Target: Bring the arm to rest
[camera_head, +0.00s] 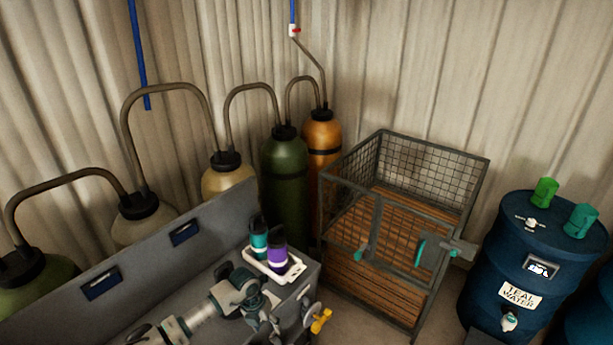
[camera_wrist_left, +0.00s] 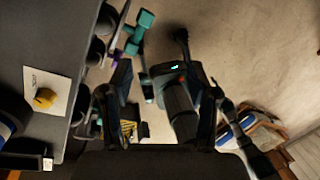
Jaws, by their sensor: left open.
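My left arm comes in from the bottom left in the head view, over the grey bench. Its gripper (camera_head: 266,324) points downward near the bench's front right end. In the left wrist view the two dark fingers of the left gripper (camera_wrist_left: 163,88) are spread apart, with nothing seen held between them. A dark jointed part shows beyond the fingers; I cannot tell whether it is mine. My right gripper is not in view.
A white tray (camera_head: 286,272) with teal and purple bottles (camera_head: 277,253) stands on the bench (camera_head: 215,215) close to my arm. A yellow knob (camera_head: 321,320) juts from its end. A wire cage (camera_head: 412,285), blue drums (camera_head: 500,255) and gas cylinders (camera_head: 285,170) stand around.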

